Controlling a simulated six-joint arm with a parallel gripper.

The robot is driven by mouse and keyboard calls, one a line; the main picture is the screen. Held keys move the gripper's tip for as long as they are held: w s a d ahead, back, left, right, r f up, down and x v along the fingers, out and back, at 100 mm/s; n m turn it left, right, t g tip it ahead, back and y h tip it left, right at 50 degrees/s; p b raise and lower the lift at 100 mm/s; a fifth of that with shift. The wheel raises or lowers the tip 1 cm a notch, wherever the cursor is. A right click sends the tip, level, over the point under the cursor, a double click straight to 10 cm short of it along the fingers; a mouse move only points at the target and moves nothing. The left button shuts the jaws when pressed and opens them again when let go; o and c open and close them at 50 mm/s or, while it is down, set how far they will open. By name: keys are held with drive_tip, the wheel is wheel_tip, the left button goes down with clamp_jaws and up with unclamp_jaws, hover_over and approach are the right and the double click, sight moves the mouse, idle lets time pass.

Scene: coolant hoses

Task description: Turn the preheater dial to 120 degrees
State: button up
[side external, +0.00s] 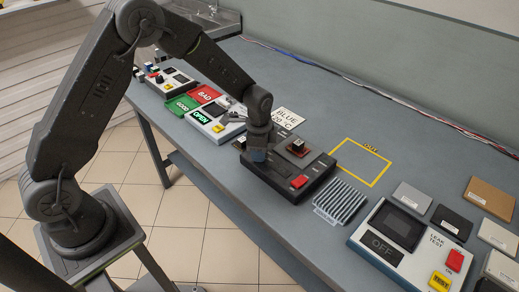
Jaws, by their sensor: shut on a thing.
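The preheater appears to be the dark box (318,172) in the middle of the bench, with a red button (299,182) at its front and a small brown block with a dark and white top (297,147) on it. My gripper (257,162) points down at the left part of this box, shut on what appears to be the dial. The dial itself is hidden by the gripper, so its setting cannot be read. A white card (289,116) reading "BLUE 120 °C" lies behind the box.
A finned metal block (342,202) and a leak tester (405,244) stand to the right, with several flat boxes beyond. A yellow outlined area (362,163) is empty. Green GOOD (182,104) and red BAD (204,93) trays and a box marked OPEN (217,127) are left.

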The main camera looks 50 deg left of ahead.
idle(0.4)
drive_tip(key=o, duration=0.9)
drive_tip(key=shift+r, duration=0.1)
drive_tip(key=r, duration=1.3)
drive_tip(key=shift+s+d+r, duration=0.2)
drive_tip(key=shift+s+r, duration=0.1)
drive_tip(key=shift+r, duration=0.1)
